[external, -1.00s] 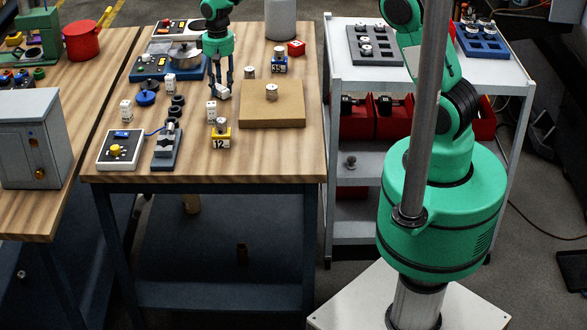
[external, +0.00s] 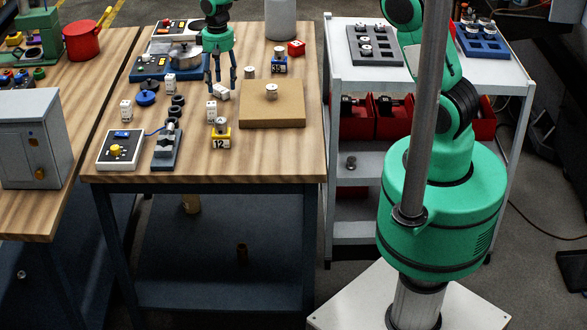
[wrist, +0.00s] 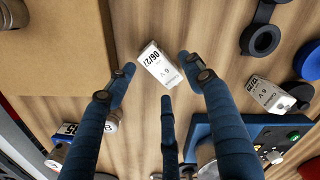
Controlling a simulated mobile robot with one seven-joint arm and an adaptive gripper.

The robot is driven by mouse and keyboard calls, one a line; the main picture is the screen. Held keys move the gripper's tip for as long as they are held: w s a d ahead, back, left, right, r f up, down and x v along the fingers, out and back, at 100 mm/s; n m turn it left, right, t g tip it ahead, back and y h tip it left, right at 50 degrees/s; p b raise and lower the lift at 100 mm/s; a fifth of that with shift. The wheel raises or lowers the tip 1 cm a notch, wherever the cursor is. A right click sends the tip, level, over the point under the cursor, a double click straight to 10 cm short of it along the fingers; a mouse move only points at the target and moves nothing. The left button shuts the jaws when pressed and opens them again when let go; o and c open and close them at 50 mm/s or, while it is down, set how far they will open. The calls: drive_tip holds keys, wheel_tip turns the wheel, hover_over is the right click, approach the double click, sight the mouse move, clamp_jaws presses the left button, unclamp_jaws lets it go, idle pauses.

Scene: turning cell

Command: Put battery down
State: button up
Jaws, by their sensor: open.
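In the wrist view the same battery (wrist: 160,66) is in front of the spread fingertips, with a gap on each side. My gripper (external: 221,85) is open above and around it, fingers pointing down. In the wrist view my gripper (wrist: 159,80) has its dark fingers well apart and holds nothing. Whether any finger still touches the battery cannot be told.
The tan board (external: 286,115) carries a metal cylinder. A yellow number 12 holder (external: 221,137) stands in front. The table's front right is clear.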

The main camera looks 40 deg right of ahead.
wheel_tip(320, 180, up, 10)
drive_tip(key=p, duration=0.1)
drive_tip(key=shift+r, duration=0.25)
idle(0.8)
wheel_tip(320, 180, up, 13)
drive_tip(key=t, duration=0.1)
hover_over(217, 83)
drive_tip(key=s+d, duration=0.3)
drive_tip(key=s, duration=0.5)
drive_tip(key=s+d+r+t, duration=0.2)
drive_tip(key=s+d+r, duration=0.1)
drive_tip(key=s+r, duration=0.9)
drive_tip(key=s+d+t, duration=0.1)
drive_tip(key=s+d, duration=0.1)
drive_tip(key=s, duration=1.1)
drive_tip(key=s+d+t, duration=0.1)
drive_tip(key=s, duration=1.3)
drive_tip(key=shift+d+r+t, duration=0.3)
drive_tip(key=shift+d+r, duration=0.05)
drive_tip(key=shift+o, duration=0.5)
drive_tip(key=shift+s, duration=0.1)
